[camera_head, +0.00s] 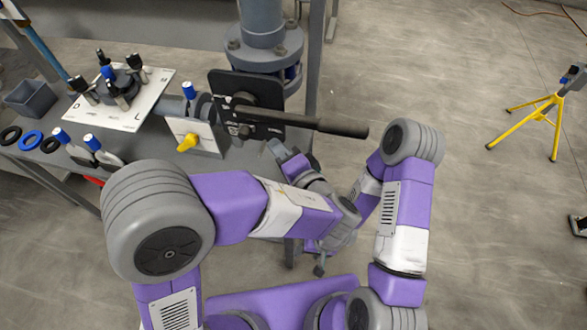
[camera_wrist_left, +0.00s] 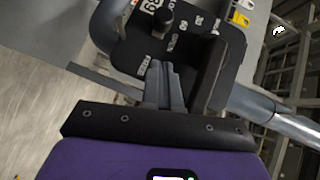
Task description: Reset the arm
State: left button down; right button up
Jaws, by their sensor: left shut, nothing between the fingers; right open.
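My left gripper (camera_head: 276,149) is at the end of the left arm, just below the black lever handle (camera_head: 310,123). In the left wrist view its two fingers (camera_wrist_left: 163,84) are together with nothing between them. They point at the black plate (camera_wrist_left: 140,50) with white markings; I cannot tell whether they touch it. That black plate also shows in the head view (camera_head: 222,85), with the lever sticking out to the right. My right gripper (camera_head: 320,268) hangs low beside the bench's front edge, pointing down, open and small in the picture. My arms partly hide each other.
A grey pipe column (camera_head: 264,45) stands behind the plate. A yellow valve handle (camera_head: 187,143), a white board (camera_head: 140,118) with black knobs, a grey bin (camera_head: 32,98) and a blue ring (camera_head: 31,140) are on the bench at left. A yellow tripod (camera_head: 552,110) stands on clear floor at right.

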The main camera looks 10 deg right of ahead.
pick_arm(q)
jog(key=v, duration=0.7)
jog(key=s+a+f+g, duration=0.1)
jog(key=a+f+g, duration=0.45)
jog(key=f, duration=0.55)
jog(key=s+a+f+g, duration=0.1)
jog(key=a+f+g, duration=0.4)
jog(key=f, duration=0.5)
jog(key=s+f+n+g+h, duration=0.6)
jog(key=s+f+g+h, duration=0.15)
jog(key=f, duration=0.45)
jog(key=w+a+f+n+t+h, duration=0.2)
jog(key=w+a+f+n+t, duration=0.1)
jog(key=a+f+n, duration=0.2)
notch_tip(320, 180, down, 3)
jog(key=n, duration=0.3)
jog(key=shift+a+t+h, duration=0.35)
jog(key=shift+t, duration=0.05)
jog(key=shift+w+r, duration=0.1)
